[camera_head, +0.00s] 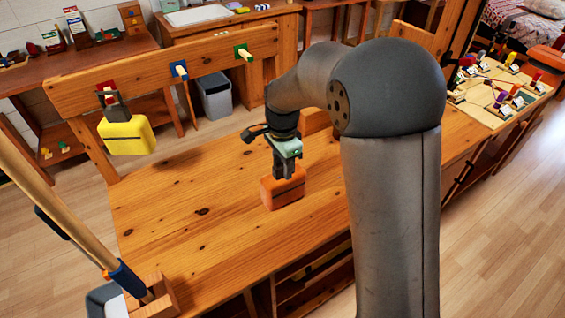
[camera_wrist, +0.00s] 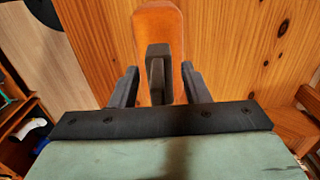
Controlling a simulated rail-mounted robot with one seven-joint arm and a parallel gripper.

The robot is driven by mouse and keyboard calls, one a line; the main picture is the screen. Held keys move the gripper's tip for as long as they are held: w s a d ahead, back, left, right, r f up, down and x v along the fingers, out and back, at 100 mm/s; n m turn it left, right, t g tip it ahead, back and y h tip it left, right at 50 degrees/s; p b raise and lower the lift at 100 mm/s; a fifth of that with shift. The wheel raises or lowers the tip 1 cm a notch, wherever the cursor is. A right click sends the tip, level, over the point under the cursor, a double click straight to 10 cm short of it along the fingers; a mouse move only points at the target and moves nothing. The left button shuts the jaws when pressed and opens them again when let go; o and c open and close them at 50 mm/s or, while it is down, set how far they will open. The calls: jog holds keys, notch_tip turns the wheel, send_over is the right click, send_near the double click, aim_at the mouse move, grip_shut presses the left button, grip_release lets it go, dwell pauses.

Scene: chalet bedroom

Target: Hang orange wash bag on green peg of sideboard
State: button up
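The orange wash bag (camera_head: 283,190) stands on the wooden sideboard (camera_head: 190,225), with a dark loop on top. My gripper (camera_head: 284,168) is right above it, pointing down. In the wrist view, my gripper (camera_wrist: 160,70) is open, with one finger on each side of the dark loop and gaps between. The orange bag (camera_wrist: 158,18) shows behind the loop. The green peg (camera_head: 243,53) is on the rail (camera_head: 140,80) at the sideboard's back, right of the blue peg (camera_head: 180,70), and is empty.
A yellow bag (camera_head: 127,135) hangs on the red peg (camera_head: 107,90) at the left end of the rail. A pole stands in a wooden block (camera_head: 155,298) at the front left. The sideboard's left middle is clear. A grey bin (camera_head: 214,95) stands behind the rail.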

jog(key=shift+r, duration=0.1)
dwell(0.4)
notch_tip(320, 180, up, 17)
jog(key=b, duration=0.1)
jog(key=s+d+f+n, duration=0.2)
jog(key=s+d+n, duration=0.1)
jog(key=s+d, duration=0.2)
jog(key=s+d+f+n, duration=0.3)
jog(key=s+d, duration=0.2)
jog(key=s, duration=0.3)
jog(key=shift+s+f+n, duration=0.15)
jog(key=shift+f+n, duration=0.1)
jog(key=shift+n, duration=0.05)
jog(key=shift+o, duration=0.6)
jog(key=s+d+f+n, duration=0.2)
jog(key=s+f, duration=0.1)
jog(key=s, duration=0.3)
jog(key=s+d+f+n, duration=0.2)
jog(key=s+f+n, duration=0.1)
jog(key=s, duration=0.3)
jog(key=shift+f, duration=0.8)
jog(key=o, duration=0.6)
jog(key=shift+s+f+n, duration=0.2)
jog(key=shift+s+n, duration=0.05)
jog(key=shift+n, duration=0.15)
jog(key=shift+o, duration=0.2)
